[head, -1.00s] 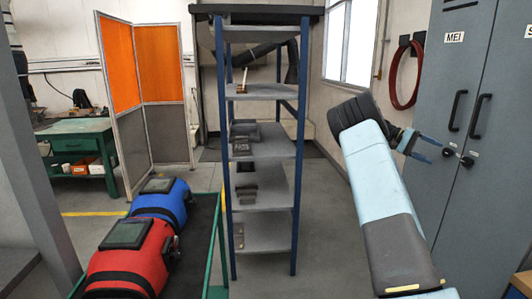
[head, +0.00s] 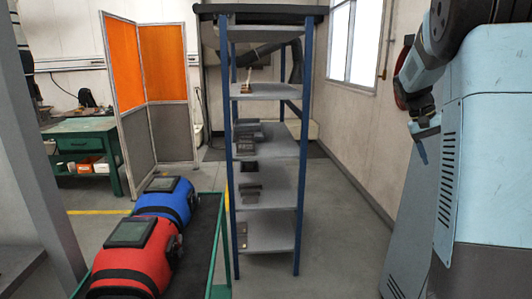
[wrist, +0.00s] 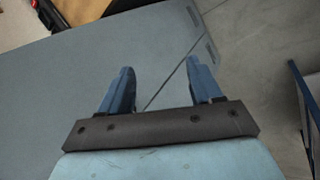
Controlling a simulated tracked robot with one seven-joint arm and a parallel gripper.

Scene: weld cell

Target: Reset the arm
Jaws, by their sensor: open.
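My gripper (head: 421,150) is at the right of the head view, pointing down, with my arm folded close in front of the camera. In the wrist view my gripper (wrist: 160,78) shows two blue fingers standing well apart with nothing between them.
A shelf rack (head: 268,91) with dark items stands mid-view. An orange screen (head: 163,62) and green workbench (head: 85,145) stand behind. Floor right of the rack is clear.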

